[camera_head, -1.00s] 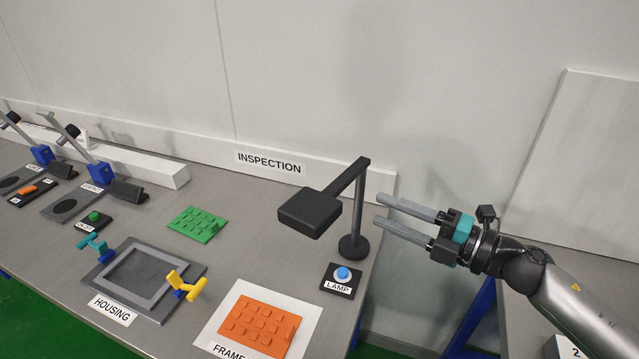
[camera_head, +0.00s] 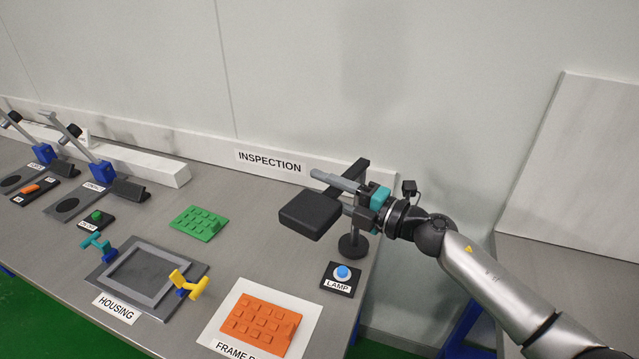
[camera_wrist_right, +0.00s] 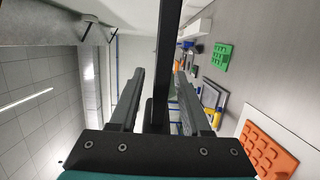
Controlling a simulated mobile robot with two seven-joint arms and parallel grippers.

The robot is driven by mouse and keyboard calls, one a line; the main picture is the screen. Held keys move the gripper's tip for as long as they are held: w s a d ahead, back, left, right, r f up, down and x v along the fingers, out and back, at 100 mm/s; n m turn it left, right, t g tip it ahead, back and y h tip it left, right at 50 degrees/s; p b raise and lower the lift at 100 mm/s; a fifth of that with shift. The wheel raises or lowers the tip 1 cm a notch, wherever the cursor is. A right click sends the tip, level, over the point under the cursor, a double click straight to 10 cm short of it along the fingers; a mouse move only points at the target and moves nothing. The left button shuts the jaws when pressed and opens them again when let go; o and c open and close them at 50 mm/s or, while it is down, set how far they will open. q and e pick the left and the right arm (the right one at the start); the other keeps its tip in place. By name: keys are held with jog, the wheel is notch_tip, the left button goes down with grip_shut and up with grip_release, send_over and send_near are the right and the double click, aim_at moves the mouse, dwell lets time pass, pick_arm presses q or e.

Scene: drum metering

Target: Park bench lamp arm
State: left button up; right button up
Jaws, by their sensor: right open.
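The bench lamp is black, with a square head (camera_head: 310,214), a slanting arm (camera_head: 357,172) and a post on a round base (camera_head: 353,246) at the bench's right end. My right gripper (camera_head: 335,191) is at the lamp arm just behind the head, its fingers open and pointing left. In the right wrist view a dark bar, which looks like the lamp arm (camera_wrist_right: 162,70), runs between the two open fingers. Whether a finger touches it I cannot tell. My left gripper is not in view.
A blue lamp button (camera_head: 343,272) sits in front of the base. A green block plate (camera_head: 199,223), an orange one (camera_head: 260,324) and the grey housing fixture (camera_head: 113,250) with teal and yellow clamps lie to the left. A white ledge and wall stand behind.

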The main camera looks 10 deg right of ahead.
jog(key=shift+w+a, duration=0.4)
jog(key=shift+w, duration=0.05)
jog(key=shift+c, duration=0.4)
grip_shut()
dwell(0.8)
